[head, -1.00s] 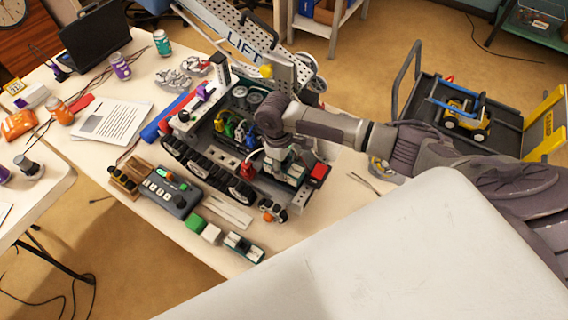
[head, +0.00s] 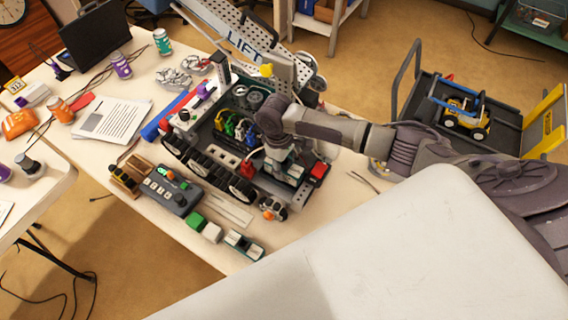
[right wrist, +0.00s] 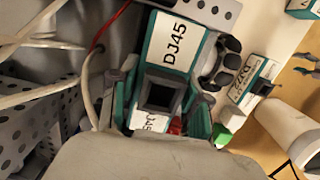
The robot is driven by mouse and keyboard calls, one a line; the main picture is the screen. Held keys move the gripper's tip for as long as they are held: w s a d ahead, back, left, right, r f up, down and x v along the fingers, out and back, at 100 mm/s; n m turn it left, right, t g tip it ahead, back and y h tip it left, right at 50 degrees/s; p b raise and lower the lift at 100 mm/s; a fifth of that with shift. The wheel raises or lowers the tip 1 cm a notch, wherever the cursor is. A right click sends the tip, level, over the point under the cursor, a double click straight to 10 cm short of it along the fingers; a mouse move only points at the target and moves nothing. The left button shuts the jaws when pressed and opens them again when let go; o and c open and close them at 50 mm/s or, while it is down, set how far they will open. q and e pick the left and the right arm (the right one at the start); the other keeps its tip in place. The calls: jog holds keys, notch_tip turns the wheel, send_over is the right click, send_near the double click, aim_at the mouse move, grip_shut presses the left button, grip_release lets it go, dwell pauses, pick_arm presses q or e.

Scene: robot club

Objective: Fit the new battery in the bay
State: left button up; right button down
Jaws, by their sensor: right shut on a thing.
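The tracked robot vehicle (head: 212,172) stands on the table with its top hatch (head: 243,42) raised and its inside open. My right gripper (head: 279,158) points down into the vehicle's near right end. It is shut on a teal and white battery (head: 292,173), whose label reads DJ45 in the right wrist view (right wrist: 175,45). The fingers (right wrist: 162,94) cover its middle. The battery's lower end and the bay floor are hidden, so I cannot tell how deep it sits. A second teal battery (head: 243,245) lies on the table, also visible in the wrist view (right wrist: 256,80). My left gripper is out of view.
A red connector (head: 319,171) is close right of the held battery. Coloured wires (head: 232,128) lie inside the vehicle. A control box (head: 170,190), a green block (head: 195,219) and white strips (head: 230,211) lie along the front. Paper (head: 105,120) lies left on the table.

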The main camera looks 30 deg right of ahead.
jog(key=shift+f, duration=0.7)
dwell(1.1)
jog(key=shift+f+p, duration=0.2)
jog(key=shift+p, duration=0.15)
jog(key=shift+c, duration=2.2)
grip_release()
jog(key=shift+f, duration=0.1)
notch_tip(320, 180, up, 5)
jog(key=p, duration=0.5)
jog(key=shift+r, duration=1.1)
